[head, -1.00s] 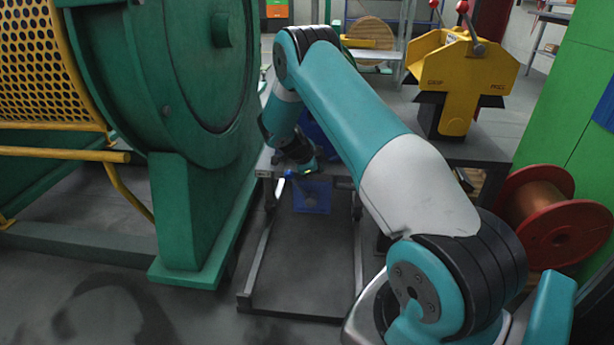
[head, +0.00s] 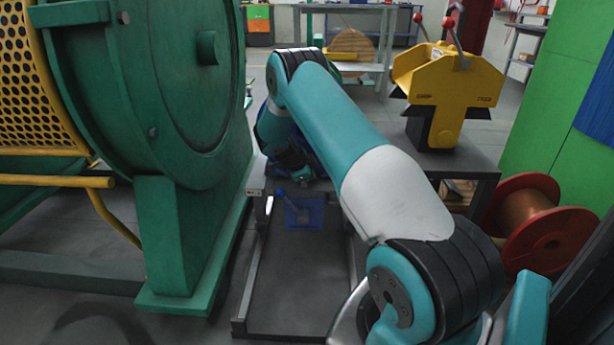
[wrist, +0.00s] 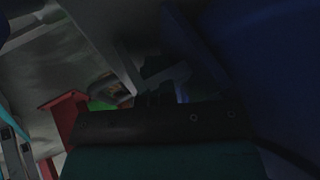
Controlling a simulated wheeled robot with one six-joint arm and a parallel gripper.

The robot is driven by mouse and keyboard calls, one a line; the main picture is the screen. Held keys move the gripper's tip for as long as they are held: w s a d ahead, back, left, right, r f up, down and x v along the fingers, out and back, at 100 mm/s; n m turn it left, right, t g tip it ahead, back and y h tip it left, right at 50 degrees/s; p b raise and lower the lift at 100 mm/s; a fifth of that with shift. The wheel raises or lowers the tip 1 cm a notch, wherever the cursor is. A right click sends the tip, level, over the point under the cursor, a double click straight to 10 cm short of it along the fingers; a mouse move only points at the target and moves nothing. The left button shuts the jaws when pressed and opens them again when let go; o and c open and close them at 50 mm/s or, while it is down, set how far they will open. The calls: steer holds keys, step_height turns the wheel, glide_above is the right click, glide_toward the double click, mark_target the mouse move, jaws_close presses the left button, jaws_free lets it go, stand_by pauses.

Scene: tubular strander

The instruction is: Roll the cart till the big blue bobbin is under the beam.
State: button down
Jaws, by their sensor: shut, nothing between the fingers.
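In the head view, a blue rounded thing (head: 312,160), likely the big blue bobbin, shows only in part behind my arm. It sits at the grey cart frame (head: 256,190), between the green machine and the dark table. A large blue surface (wrist: 275,60) fills the right of the wrist view, close to my gripper. My gripper (head: 301,177) reaches down beside the blue thing and is shut and empty. Its dark body shows low in the wrist view; whether it touches the cart or bobbin is too dark to tell. I cannot make out the beam.
The green machine (head: 165,230) with its yellow rail (head: 60,181) stands close on the left. A dark table (head: 455,163) with a yellow device (head: 445,85) and a red-flanged spool (head: 540,222) bound the right. A dark floor track (head: 290,285) runs between.

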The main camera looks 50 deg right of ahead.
steer(key=shift+s+a+r+p, duration=0.2)
steer(key=shift+s+a+p, duration=0.7)
steer(key=shift+a, duration=0.35)
steer(key=p+v, duration=0.4)
steer(key=v, duration=0.6)
steer(key=shift+s+a+f, duration=0.2)
steer(key=shift+s+a, duration=0.15)
